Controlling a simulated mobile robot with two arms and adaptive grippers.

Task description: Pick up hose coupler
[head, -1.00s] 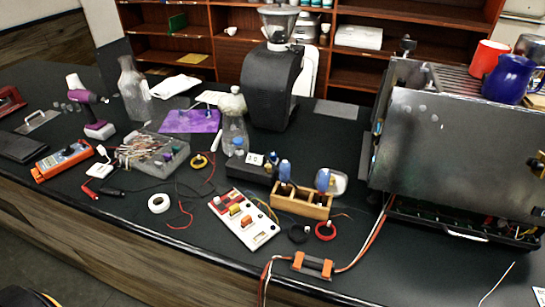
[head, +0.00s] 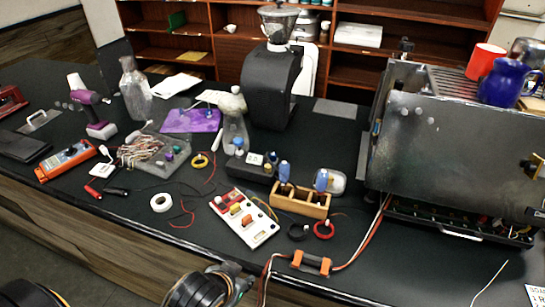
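What looks like the hose coupler (head: 311,263), a dark block with orange ends, lies at the front edge of the black counter. Red and white lines run from both its ends, one up toward the machine at the right and one down over the edge. My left gripper (head: 236,278) shows only partly at the bottom of the head view, in front of the counter and left of the coupler, apart from it. Its fingertips are not clear. My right gripper is not in view.
A white panel with coloured switches (head: 244,218) lies behind and left of the coupler. A wooden holder (head: 300,201) with blue-handled tools and a red ring (head: 324,230) stand behind it. The large metal machine (head: 450,150) is at the right.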

